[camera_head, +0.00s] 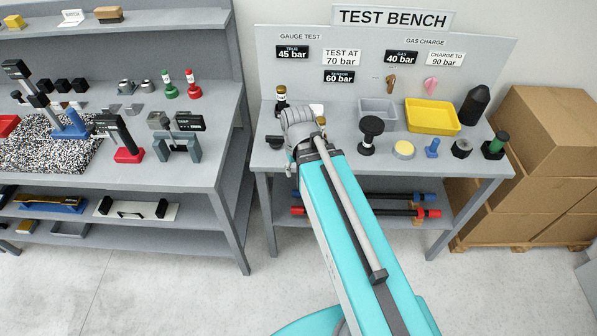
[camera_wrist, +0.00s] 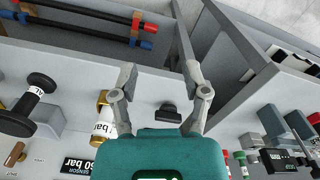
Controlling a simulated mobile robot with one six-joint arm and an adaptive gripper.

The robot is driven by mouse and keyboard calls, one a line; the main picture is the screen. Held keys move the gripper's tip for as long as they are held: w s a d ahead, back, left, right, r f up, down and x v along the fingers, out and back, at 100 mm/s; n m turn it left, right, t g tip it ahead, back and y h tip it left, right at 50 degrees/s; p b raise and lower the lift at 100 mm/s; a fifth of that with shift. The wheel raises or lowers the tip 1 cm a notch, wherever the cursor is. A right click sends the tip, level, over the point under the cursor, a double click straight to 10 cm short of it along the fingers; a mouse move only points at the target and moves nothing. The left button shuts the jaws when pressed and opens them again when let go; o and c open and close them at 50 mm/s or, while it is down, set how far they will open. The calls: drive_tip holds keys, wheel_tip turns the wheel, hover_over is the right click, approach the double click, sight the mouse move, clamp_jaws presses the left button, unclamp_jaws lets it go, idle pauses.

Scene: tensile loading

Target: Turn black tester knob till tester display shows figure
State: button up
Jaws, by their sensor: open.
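A small black knob-like part (camera_head: 275,141) lies at the left front of the test bench top (camera_head: 262,165), just left of my wrist. In the wrist view a black part (camera_wrist: 168,113), seemingly the same one, sits beyond my gripper, between its fingers and apart from them.
A black round-topped part (camera_head: 371,130), a grey tray (camera_head: 378,106) and a yellow tray (camera_head: 432,116) stand to the right. Bars with red and blue ends lie on the lower shelf (camera_head: 340,222). Another bench (camera_head: 190,170) stands left across a narrow gap.

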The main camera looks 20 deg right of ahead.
drive_tip(key=shift+s, duration=0.35)
wheel_tip(320, 180, up, 4)
drive_tip(key=m+p, duration=0.4)
drive_tip(key=m, duration=1.8)
hover_over(278, 136)
drive_tip(key=shift+a+f, duration=0.1)
drive_tip(key=shift+s+f, duration=0.1)
drive_tip(key=shift+f, duration=0.1)
wheel_tip(278, 136, down, 14)
drive_tip(key=b, duration=1.4)
drive_tip(key=shift+r, duration=0.25)
clamp_jaws()
